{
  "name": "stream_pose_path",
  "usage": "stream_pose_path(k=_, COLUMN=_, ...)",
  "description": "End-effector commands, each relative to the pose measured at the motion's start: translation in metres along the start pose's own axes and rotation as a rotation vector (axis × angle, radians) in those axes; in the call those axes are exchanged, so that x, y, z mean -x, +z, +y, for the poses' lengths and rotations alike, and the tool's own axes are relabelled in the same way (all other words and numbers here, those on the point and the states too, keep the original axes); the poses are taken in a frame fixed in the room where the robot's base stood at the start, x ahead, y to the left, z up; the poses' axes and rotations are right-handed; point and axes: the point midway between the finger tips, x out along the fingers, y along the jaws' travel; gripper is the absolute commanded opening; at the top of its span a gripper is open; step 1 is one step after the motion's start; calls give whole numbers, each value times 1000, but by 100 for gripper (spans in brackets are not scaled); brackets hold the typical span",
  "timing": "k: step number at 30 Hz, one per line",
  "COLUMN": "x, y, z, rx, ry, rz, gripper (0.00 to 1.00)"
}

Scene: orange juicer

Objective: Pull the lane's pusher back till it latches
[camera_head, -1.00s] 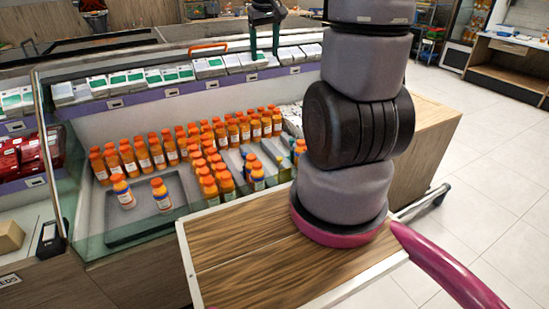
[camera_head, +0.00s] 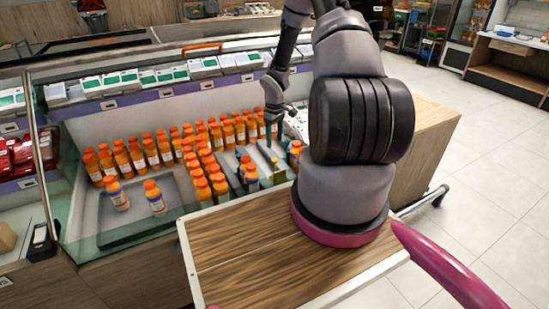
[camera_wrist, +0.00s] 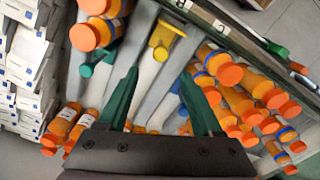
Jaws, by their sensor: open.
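A yellow T-shaped handle (camera_wrist: 166,36), likely the pusher's, stands among bare grey lanes in the wrist view. A small yellow part (camera_head: 275,162) shows near the right end of the lanes in the head view. My gripper (camera_wrist: 158,76) is open, its two green fingers spread and pointing toward the yellow handle, with nothing between them. The handle appears beyond the fingertips, apart from them. In the head view my gripper (camera_head: 274,135) hangs low over the right part of the bottle display. Whether the pusher is latched cannot be told.
Orange-capped juice bottles (camera_wrist: 240,95) crowd the right of the wrist view; others (camera_wrist: 100,30) stand at the left. A green handle-like part (camera_wrist: 96,62) is left of the fingers. White boxes (camera_wrist: 25,70) are stacked far left. A grey tray (camera_head: 135,215) holds two bottles.

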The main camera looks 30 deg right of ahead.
Motion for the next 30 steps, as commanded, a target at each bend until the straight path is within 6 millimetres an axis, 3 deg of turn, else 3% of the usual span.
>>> stream_pose_path(k=6, x=-43, y=1, z=-1, rx=0, ry=-2, rz=-3, gripper=67)
stream_pose_path(k=13, x=-79, y=1, z=0, rx=-2, ry=0, rz=-2, gripper=67)
stream_pose_path(k=18, x=-91, y=0, z=0, rx=-1, ry=0, rz=-1, gripper=67)
stream_pose_path(k=27, x=-93, y=0, z=0, rx=-2, ry=1, rz=0, gripper=67)
stream_pose_path(k=30, x=-92, y=0, z=0, rx=-2, ry=1, rz=0, gripper=29)
